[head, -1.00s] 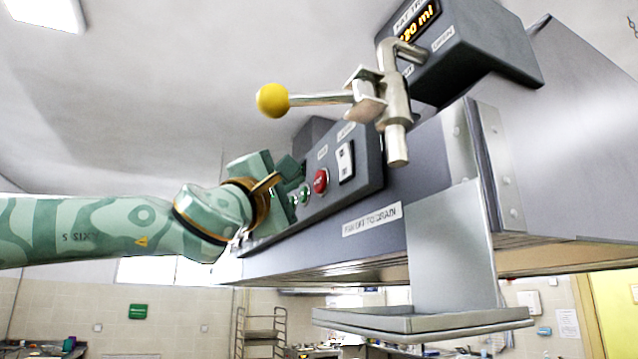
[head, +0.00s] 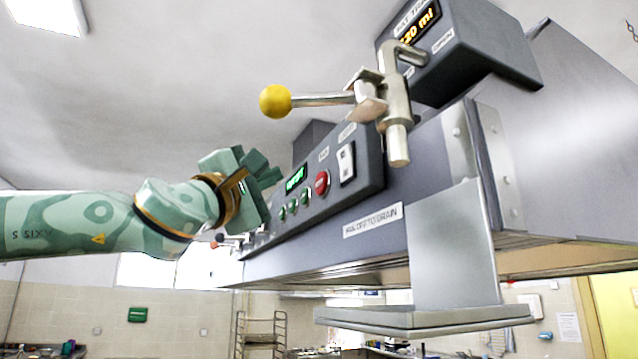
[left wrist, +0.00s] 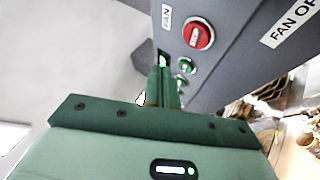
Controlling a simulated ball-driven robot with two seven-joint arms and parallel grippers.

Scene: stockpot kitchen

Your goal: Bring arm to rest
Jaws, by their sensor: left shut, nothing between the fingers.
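My left arm comes in from the left in the head view. Its green gripper (head: 266,172) is shut and empty, in front of the dark control panel (head: 366,172) and seemingly apart from it. In the left wrist view the closed fingers (left wrist: 164,86) point toward the panel, near the green buttons. The red button (head: 321,183) also shows in the left wrist view (left wrist: 198,36). My right gripper is not in view.
A tap with a yellow-knobbed lever (head: 275,101) sticks out from the machine (head: 440,160). A metal drip tray (head: 425,318) hangs below. A lit display box (head: 455,50) sits above. The space left of the panel, above my arm, is clear.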

